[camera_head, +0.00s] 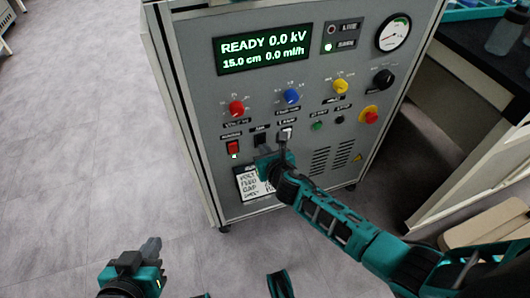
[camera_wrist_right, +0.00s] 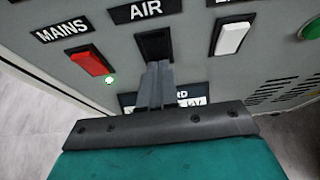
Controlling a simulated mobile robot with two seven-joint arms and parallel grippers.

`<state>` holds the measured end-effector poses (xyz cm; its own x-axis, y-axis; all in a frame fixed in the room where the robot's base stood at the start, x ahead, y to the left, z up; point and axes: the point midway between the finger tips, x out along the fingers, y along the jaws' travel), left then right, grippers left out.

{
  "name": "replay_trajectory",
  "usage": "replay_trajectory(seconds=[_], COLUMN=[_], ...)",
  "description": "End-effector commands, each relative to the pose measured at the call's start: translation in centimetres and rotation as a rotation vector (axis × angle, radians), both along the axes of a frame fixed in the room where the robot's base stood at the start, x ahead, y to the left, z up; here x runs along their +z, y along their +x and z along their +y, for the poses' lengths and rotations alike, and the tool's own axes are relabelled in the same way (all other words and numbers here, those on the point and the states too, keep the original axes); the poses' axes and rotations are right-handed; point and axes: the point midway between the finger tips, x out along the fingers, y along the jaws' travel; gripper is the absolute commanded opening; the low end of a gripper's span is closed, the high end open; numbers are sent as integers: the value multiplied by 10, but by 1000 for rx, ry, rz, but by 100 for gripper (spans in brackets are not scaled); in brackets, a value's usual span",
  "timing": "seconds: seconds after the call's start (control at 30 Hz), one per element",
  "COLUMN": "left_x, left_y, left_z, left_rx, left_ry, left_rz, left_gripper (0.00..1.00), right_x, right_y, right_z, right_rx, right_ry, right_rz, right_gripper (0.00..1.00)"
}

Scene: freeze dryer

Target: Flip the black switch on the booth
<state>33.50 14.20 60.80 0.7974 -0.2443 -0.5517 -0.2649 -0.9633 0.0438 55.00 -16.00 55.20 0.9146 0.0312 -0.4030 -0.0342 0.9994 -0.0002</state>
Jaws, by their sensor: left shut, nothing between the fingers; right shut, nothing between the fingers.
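The booth (camera_head: 215,105) is a grey cabinet with a control panel. Its black switch (camera_head: 261,137), labelled AIR, sits between a red MAINS switch and a white switch. The black switch also shows in the right wrist view (camera_wrist_right: 153,43). My right gripper (camera_head: 266,150) is shut and empty, just below the black switch. In the right wrist view its fingertips (camera_wrist_right: 158,68) overlap the switch's lower edge; whether they touch it I cannot tell. My left gripper (camera_head: 151,246) is shut and empty, low over the floor at the left, away from the booth.
The red MAINS switch (camera_wrist_right: 91,63) is close on the left and the white switch (camera_wrist_right: 231,38) close on the right. Knobs, a red stop button (camera_head: 369,114) and a lit display (camera_head: 262,49) are higher up. A dark bench (camera_head: 480,55) stands at right.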

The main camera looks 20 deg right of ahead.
Motion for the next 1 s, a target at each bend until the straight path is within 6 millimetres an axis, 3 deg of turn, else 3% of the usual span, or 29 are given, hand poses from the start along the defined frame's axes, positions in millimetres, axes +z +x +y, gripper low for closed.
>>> replay_trajectory(seconds=[0.63,1.0], left_x=[0,16], left_y=[0,-1], left_z=[-1,-1], left_rx=[-2,-1], left_ry=[0,0], left_rz=[0,3], left_gripper=[0,0], right_x=[0,17], right_y=[4,5], right_z=[0,0], right_rx=[0,1], right_ry=[0,2], right_rz=[-2,-6], right_gripper=[0,0])
